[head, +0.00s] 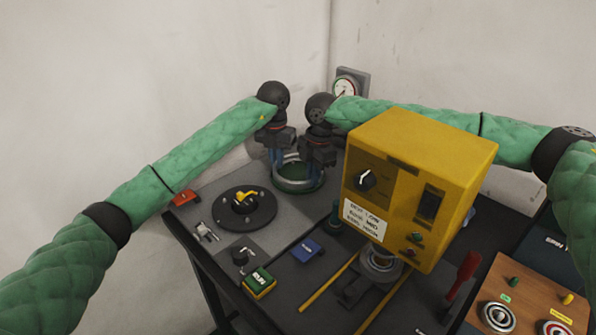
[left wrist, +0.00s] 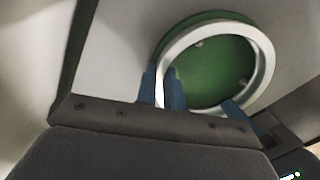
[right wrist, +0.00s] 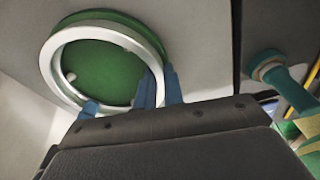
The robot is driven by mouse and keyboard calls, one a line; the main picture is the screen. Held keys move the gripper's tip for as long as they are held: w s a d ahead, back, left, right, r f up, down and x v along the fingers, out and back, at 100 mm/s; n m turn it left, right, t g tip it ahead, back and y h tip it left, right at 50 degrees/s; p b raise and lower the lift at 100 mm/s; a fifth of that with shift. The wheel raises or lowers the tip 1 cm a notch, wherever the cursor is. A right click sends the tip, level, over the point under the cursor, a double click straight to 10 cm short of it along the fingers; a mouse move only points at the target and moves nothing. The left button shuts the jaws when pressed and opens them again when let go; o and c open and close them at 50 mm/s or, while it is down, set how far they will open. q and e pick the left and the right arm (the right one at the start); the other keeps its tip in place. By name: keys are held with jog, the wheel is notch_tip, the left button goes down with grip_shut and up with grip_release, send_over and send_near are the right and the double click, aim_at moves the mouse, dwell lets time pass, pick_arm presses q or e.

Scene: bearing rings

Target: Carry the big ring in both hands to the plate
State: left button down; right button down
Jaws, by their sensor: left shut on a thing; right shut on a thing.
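The big ring (head: 290,182) is a silver-grey hoop at the back of the bench. Beneath it lies a round green plate (head: 293,190). My left gripper (head: 277,160) is shut on the ring's left side and my right gripper (head: 316,172) on its right side. In the left wrist view, blue fingers straddle the wall of the ring (left wrist: 268,68), with the green plate (left wrist: 215,65) showing through it. The right wrist view shows the same grip on the ring (right wrist: 47,70). The ring looks level; whether it touches the plate I cannot tell.
A large yellow box (head: 420,165) stands right of the ring and hides part of the bench. Walls close in behind.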

pick_arm(q)
jog(key=shift+r, duration=0.25)
pick_arm(e)
jog(key=shift+a+r, duration=0.1)
jog(key=shift+r, duration=0.1)
